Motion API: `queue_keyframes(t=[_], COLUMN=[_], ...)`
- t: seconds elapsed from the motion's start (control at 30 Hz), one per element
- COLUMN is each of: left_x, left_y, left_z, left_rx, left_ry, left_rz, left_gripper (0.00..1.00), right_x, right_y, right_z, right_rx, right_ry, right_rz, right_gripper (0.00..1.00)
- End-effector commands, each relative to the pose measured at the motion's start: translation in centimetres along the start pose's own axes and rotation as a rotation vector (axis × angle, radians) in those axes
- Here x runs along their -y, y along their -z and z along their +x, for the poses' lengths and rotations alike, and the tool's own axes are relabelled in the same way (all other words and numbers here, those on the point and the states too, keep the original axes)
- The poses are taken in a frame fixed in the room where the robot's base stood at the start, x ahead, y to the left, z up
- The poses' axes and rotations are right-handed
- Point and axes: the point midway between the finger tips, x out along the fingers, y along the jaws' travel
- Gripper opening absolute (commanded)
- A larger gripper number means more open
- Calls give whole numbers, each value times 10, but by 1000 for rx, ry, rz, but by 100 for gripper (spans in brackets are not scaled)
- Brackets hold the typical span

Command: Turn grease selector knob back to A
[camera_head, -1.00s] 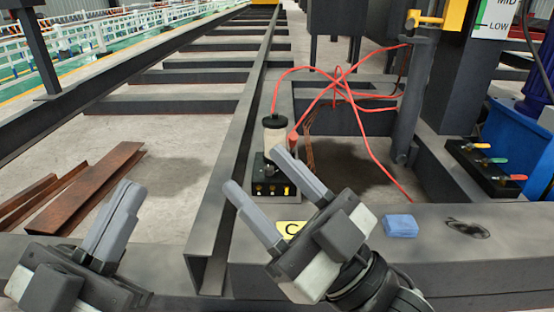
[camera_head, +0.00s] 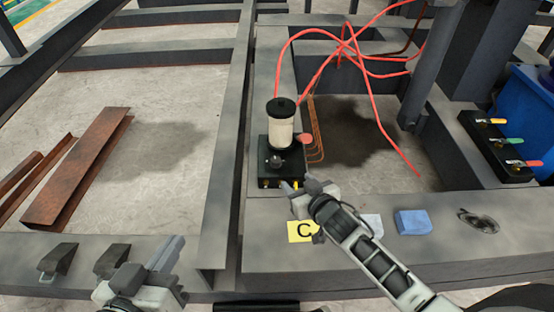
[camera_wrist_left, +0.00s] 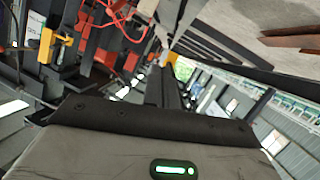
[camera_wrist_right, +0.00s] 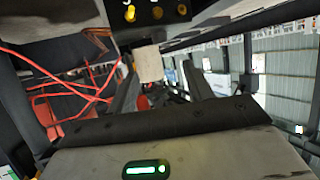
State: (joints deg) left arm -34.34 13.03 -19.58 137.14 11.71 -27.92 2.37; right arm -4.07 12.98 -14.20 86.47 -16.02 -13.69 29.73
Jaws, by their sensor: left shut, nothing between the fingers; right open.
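The grease pump (camera_head: 281,130) is a black box with a pale cylindrical reservoir under a black cap, on the dark beam. A round black knob (camera_head: 276,162) sits on its front, above brass fittings (camera_head: 285,185). The knob's pointing direction is too small to read. My right gripper (camera_head: 291,187) is open, close in front of the box's lower face, partly covering the fittings. In the right wrist view the box's brass fittings (camera_wrist_right: 155,12) show at the top, beyond the spread fingers. My left gripper (camera_head: 173,252) is shut and empty, low at the left, away from the pump.
A yellow "C" label (camera_head: 302,231) lies on the front beam under my right arm. A blue block (camera_head: 412,222) lies to its right. Red hoses (camera_head: 370,120) loop behind the pump. A black valve block (camera_head: 497,146) with coloured handles stands at right.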

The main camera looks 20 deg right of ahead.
Motion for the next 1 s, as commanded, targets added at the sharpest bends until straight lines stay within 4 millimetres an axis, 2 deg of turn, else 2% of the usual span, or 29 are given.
queue_keyframes(t=[0.4, 0.57, 0.6, 0.8, 1.0], left_x=[-11, -16, -15, -12, -12], left_y=[7, 12, 18, 40, 45], left_z=[7, 7, 8, 9, 9], left_rx=[-127, -174, -205, -319, -343], left_ry=[-101, -147, -151, -155, -155], left_rz=[-167, -234, -211, -109, -88], left_gripper=[0, 0, 0, 0, 0], right_x=[0, 1, 1, 0, 1], right_y=[-3, -3, -2, -1, 1], right_z=[92, 121, 126, 142, 144], right_rx=[-4, -3, -3, -1, -2], right_ry=[1, 1, 1, 1, 1], right_rz=[-1, 0, 0, -1, 0], right_gripper=[51, 51, 51, 51, 51])
